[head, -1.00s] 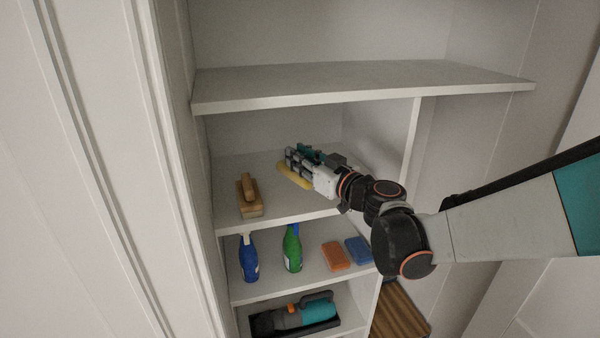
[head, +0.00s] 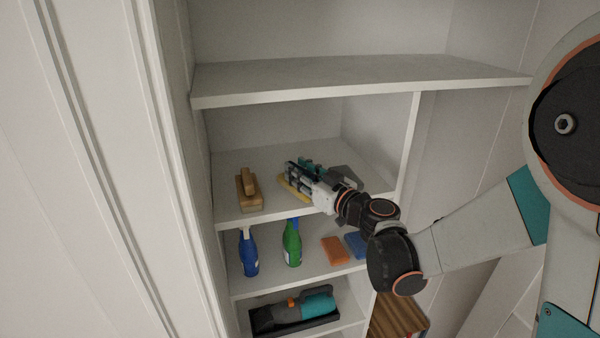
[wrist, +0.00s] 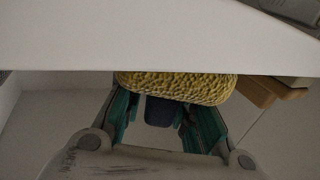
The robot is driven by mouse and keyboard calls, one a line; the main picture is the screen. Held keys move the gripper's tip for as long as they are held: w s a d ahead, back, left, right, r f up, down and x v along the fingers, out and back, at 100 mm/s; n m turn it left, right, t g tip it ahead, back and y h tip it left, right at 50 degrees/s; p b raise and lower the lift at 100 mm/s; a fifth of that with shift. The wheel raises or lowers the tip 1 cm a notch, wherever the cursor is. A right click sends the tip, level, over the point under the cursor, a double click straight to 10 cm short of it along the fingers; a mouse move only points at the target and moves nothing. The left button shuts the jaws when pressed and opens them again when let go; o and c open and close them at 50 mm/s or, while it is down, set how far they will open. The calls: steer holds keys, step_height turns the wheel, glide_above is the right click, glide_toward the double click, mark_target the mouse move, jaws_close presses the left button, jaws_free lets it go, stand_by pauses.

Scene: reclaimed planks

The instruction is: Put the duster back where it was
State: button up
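The duster, a yellow fluffy head (head: 294,189), is at the middle shelf (head: 230,216), close to its front. My gripper (head: 298,172) is shut on the duster. The yellow head runs along the near left side of the fingers. In the wrist view the knobbly yellow head (wrist: 178,86) lies across beyond my teal-lined fingers, with a dark part between them. A pale shelf edge cuts off part of the head. The fingertips' contact is hidden, and I cannot tell whether the duster touches the shelf.
A wooden brush (head: 249,190) stands left on the same shelf. Below are a blue bottle (head: 248,255), a green bottle (head: 292,246), an orange sponge (head: 335,250) and a blue sponge (head: 356,245). A handheld vacuum (head: 318,306) sits lower. An upper shelf (head: 350,80) overhangs.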

stand_by(0.3)
steer(key=shift+r, duration=0.2)
steer(key=s+d+f+m+g+h, duration=0.2)
steer(key=s+d, duration=0.4)
steer(key=s, duration=0.4)
steer(key=s+d+f+m+g+h+b, duration=0.1)
steer(key=s+d+h, duration=0.4)
steer(key=s, duration=0.5)
steer(key=s+d+f+m+g+h, duration=0.4)
steer(key=s+d, duration=0.4)
steer(key=s, duration=0.3)
steer(key=shift+d+f+m+b, duration=0.2)
steer(key=shift+m+b, duration=0.1)
steer(key=shift+m, duration=0.1)
steer(key=shift+f, duration=0.1)
